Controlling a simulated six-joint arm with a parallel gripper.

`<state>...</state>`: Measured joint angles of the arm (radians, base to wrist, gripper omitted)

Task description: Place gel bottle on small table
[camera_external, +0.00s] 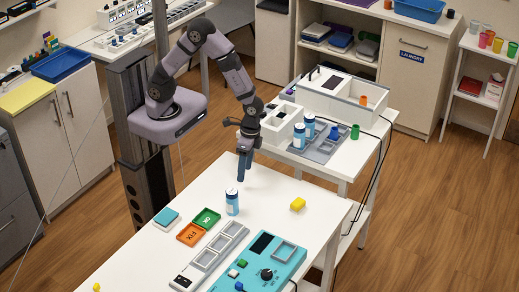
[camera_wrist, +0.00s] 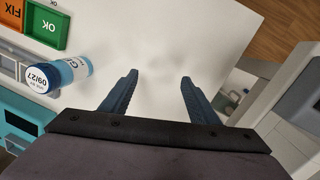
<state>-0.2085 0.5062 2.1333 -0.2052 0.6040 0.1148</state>
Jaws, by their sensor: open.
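A blue bottle with a white cap (camera_external: 232,203) stands upright on the white front table (camera_external: 270,190). In the wrist view the bottle (camera_wrist: 76,70) shows on the left, its label starting with a "G" and its cap printed "09/27". My gripper (camera_external: 244,170) is above the table's far side, behind the bottle and apart from it. Its fingers (camera_wrist: 159,78) are open with only bare tabletop between them. A smaller white table (camera_external: 345,155) adjoins at the back right, and two similar bottles (camera_external: 299,136) stand there in a grey tray (camera_external: 320,150).
Orange FIX and green OK trays (camera_external: 206,218), a grey compartment tray (camera_external: 210,255) and a teal device (camera_external: 262,262) lie near the bottle. A white box (camera_external: 345,93) and green cup (camera_external: 355,131) occupy the back table.

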